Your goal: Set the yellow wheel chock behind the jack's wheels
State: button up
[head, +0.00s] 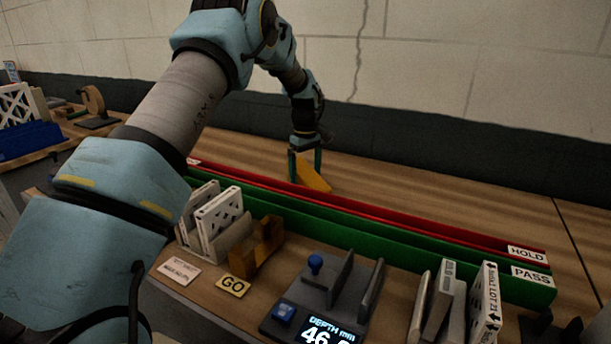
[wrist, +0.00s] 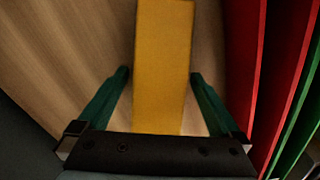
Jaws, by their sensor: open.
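The yellow wheel chock (head: 313,179) lies on the wooden bench behind the red rail, below my gripper. In the wrist view the chock (wrist: 163,70) runs up from the gripper's palm to the top edge. My gripper (head: 305,166) points down with its green fingers apart. In the wrist view one finger of my gripper (wrist: 160,76) is on each side of the chock, with a gap showing on both sides. I cannot make out a jack or its wheels in either view.
Red HOLD (head: 527,254) and green PASS (head: 530,275) rails run along the bench in front of the chock. Boxed filters (head: 218,213), a brown GO gauge (head: 258,247) and a depth gauge (head: 330,290) stand nearer. The bench right of the chock is clear.

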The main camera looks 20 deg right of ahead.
grip_shut()
dwell(0.8)
